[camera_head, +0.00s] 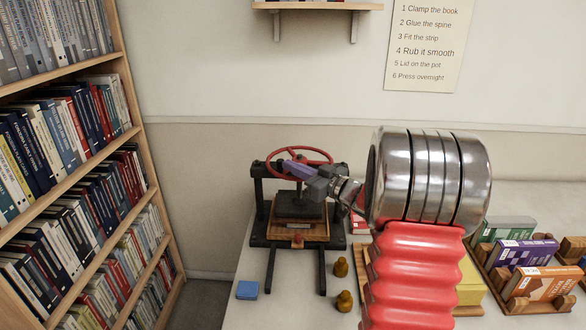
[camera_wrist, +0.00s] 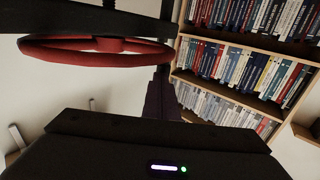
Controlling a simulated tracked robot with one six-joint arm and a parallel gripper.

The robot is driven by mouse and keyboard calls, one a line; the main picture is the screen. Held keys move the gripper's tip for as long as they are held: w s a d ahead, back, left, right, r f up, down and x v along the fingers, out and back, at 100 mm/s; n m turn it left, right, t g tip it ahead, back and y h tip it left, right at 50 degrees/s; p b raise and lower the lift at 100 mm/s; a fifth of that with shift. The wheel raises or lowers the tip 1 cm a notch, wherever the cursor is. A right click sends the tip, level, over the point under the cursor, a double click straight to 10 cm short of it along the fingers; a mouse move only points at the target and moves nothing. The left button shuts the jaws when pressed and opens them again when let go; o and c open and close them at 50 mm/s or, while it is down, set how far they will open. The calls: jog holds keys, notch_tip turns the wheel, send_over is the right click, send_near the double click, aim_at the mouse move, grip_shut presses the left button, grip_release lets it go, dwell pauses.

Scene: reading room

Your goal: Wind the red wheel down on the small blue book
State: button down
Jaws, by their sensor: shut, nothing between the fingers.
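The red wheel (camera_head: 318,151) sits on top of a black screw press (camera_head: 258,190) on the table; it also shows at upper left in the wrist view (camera_wrist: 60,51). Below it a dark pressing plate (camera_head: 298,207) lies over a wooden board (camera_head: 300,232). I cannot make out a blue book between them. A small flat blue block (camera_head: 247,290) lies on the table left of the press feet; I cannot tell if it is a book. My gripper (camera_head: 292,166) is shut and empty at the wheel's near rim; contact is unclear. Its fingers (camera_wrist: 161,97) show dark in the wrist view.
A full bookshelf (camera_head: 75,140) stands at the left. Two small brownish knobbed objects (camera_head: 341,267) stand right of the press feet. Wooden racks with books (camera_head: 535,285) fill the table's right side. A sign (camera_head: 425,45) hangs on the wall. The front left tabletop is mostly clear.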

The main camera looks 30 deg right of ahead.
aim_at(277, 175)
jog(key=shift+w+a, duration=1)
jog(key=shift+a, duration=0.05)
jog(key=shift+x, duration=1.4)
jog(key=shift+a, duration=0.1)
jog(key=shift+s+a, duration=0.1)
jog(key=shift+s, duration=0.35)
jog(key=s+a, duration=0.2)
jog(key=s, duration=1.1)
jog(key=shift+a, duration=0.2)
